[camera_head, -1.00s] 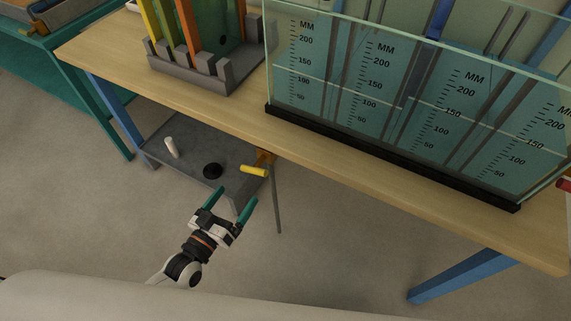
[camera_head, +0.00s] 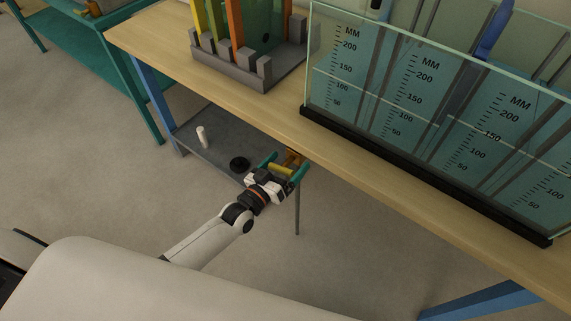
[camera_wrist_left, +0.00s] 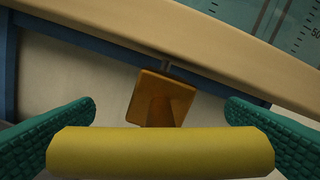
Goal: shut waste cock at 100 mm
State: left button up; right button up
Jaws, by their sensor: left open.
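The waste cock has a yellow handle (camera_head: 281,170) and an orange-brown body (camera_head: 293,157) under the bench's front edge. In the left wrist view the handle (camera_wrist_left: 160,152) lies crosswise, close to the camera, with the body (camera_wrist_left: 160,100) behind it. My left gripper (camera_head: 285,166) is open, with a teal finger at each side of the handle; I cannot tell whether they touch it. The glass flume (camera_head: 430,110) stands on the bench with MM scales. My right gripper is not in view.
The wooden bench (camera_head: 215,98) overhangs a grey lower shelf (camera_head: 217,152) holding a white cylinder (camera_head: 202,137) and a black round piece (camera_head: 239,163). A grey rack (camera_head: 245,68) with coloured plates stands left of the flume. Floor in front is clear.

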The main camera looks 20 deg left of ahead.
pick_arm(q)
jog(key=shift+c, duration=0.4)
jog(key=c, duration=0.9)
jog(key=shift+r+m+p, duration=0.15)
jog(key=shift+m+p, duration=0.45)
jog(key=shift+m, duration=1.5)
jog(key=o, duration=1)
